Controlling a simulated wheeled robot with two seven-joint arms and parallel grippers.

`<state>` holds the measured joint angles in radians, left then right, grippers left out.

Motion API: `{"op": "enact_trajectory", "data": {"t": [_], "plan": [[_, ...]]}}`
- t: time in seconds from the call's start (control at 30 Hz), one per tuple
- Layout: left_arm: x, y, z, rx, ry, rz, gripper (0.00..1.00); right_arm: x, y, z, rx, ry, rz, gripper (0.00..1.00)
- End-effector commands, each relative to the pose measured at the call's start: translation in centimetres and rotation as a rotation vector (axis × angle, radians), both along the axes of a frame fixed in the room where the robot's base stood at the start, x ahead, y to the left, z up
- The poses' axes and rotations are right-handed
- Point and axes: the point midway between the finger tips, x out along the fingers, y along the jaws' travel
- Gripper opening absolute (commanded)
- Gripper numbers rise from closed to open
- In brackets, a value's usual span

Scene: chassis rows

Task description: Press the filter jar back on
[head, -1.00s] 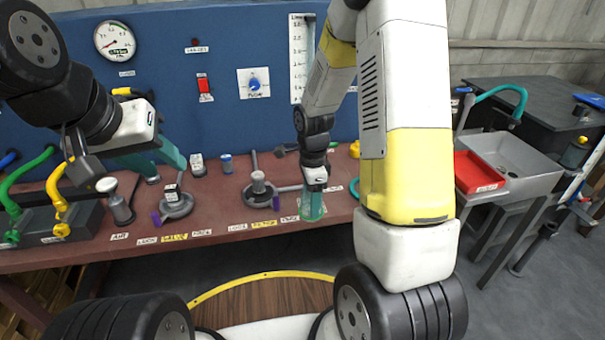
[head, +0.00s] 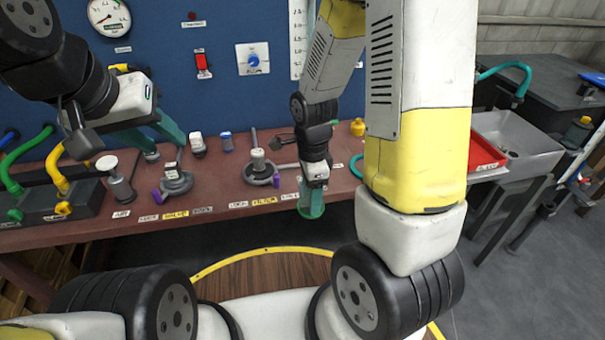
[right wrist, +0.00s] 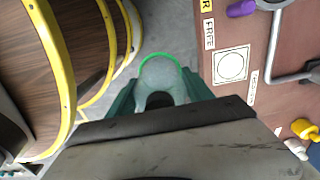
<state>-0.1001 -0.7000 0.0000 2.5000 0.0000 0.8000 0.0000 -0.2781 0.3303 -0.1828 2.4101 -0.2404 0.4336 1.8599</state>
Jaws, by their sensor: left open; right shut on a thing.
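My right gripper (head: 312,188) is shut on the filter jar (head: 311,208), a pale translucent cup with a green rim. In the right wrist view the jar (right wrist: 163,72) sits between the teal fingers, over floor just off the bench's front edge. Much of it is hidden by the gripper. On the bench, left of the jar, stands a round grey fitting (head: 259,170) with a pipe, behind a yellow label that seems to read FILTER (head: 264,201). My left gripper (head: 150,137) is open and empty above the bench's left part.
A grey fitting with a purple lever (head: 174,181) and a white-knobbed plunger (head: 117,184) stand left on the red-brown bench (head: 225,190). Green and yellow hoses (head: 57,168) are at far left. A round wooden top with a yellow edge (head: 262,268) lies in front. A red tray (head: 486,153) is at right.

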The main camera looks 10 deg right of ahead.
Motion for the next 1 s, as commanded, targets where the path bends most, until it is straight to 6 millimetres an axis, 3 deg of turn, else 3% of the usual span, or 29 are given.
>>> {"op": "enact_trajectory", "data": {"t": [0.63, 1.0], "plan": [[0.0, 0.0, 0.0, 0.000, 0.000, 0.000, 0.41, 0.1, 0.0, 4.0, 0.000, -0.002, 0.001, 0.16], [0.0, 0.0, 0.0, 0.000, 0.000, 0.000, 0.41, 0.0, 0.0, 4.5, 0.000, 0.000, 0.001, 0.16]]}}
